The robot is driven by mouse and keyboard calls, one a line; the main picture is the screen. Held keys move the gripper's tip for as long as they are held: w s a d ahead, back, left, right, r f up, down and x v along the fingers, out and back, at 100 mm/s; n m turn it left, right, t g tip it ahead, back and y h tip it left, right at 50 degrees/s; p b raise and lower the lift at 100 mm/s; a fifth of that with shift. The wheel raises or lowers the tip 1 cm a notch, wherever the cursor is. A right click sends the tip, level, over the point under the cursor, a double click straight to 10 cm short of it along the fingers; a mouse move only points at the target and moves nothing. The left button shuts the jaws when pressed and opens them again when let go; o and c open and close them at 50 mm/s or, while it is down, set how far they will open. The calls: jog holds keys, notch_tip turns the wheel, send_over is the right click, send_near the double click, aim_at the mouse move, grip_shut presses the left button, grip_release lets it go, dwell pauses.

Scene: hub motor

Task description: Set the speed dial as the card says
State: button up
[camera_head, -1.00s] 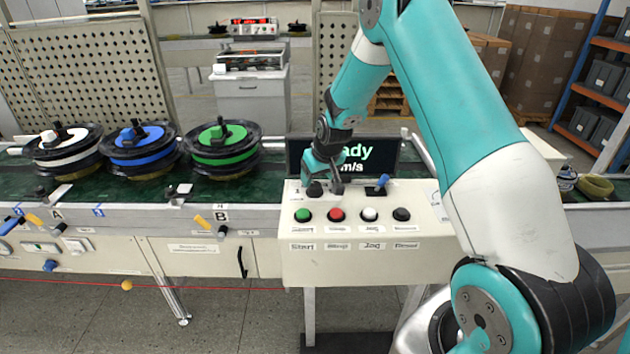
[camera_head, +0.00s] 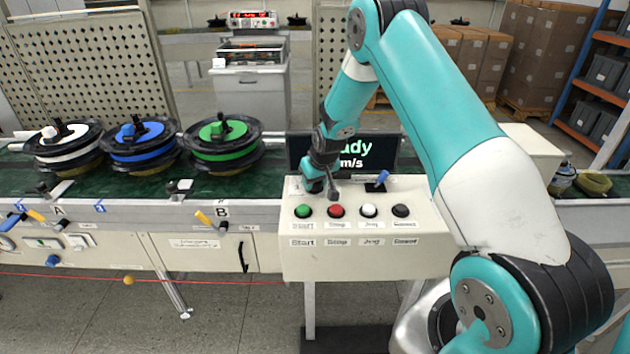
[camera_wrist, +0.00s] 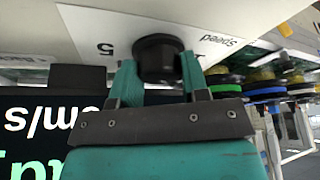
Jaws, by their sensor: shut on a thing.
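The speed dial (camera_wrist: 158,56) is a black round knob on a white plate (camera_wrist: 88,22) in the wrist view. The plate carries the word "speed" and printed numbers, among them a 5; they appear upside down. My gripper (camera_wrist: 160,78) has one teal finger on each side of the knob and is shut on it. In the head view my gripper (camera_head: 322,188) is at the left of the control box top and hides the dial. The pointer's setting cannot be read. I cannot make out a card with a setting on it.
The control box (camera_head: 365,260) has green, red, white and black buttons in front and a blue-handled switch (camera_head: 378,182) to the right. A dark display (camera_head: 385,152) behind it is partly covered by my arm. Several reels (camera_head: 225,145) stand on the conveyor at left.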

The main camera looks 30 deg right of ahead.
jog(key=shift+m, duration=0.4)
jog(key=shift+a+f+m+h+b, duration=0.1)
jog(key=shift+m+h+b, duration=0.4)
jog(key=shift+m+b, duration=0.4)
jog(key=m+b, duration=0.1)
jog(key=m, duration=0.1)
jog(key=m+g+h+b, duration=0.1)
jog(key=m, duration=0.1)
jog(key=shift+w+h, duration=0.15)
jog(key=shift+h, duration=0.15)
jog(key=m+g+b, duration=0.1)
jog(key=m+b, duration=0.1)
jog(key=m, duration=0.2)
jog(key=shift+a+h, duration=0.1)
jog(key=shift+h, duration=0.3)
jog(key=shift+w+m+g+h+b, duration=0.1)
jog(key=shift+m+g+h+b, duration=0.2)
jog(key=shift+m+g+b, duration=0.75)
jog(key=shift+m+t+p, duration=0.3)
jog(key=shift+m+t, duration=0.05)
jog(key=shift+m, duration=0.1)
jog(key=o, duration=0.9)
jog(key=shift+r, duration=0.2)
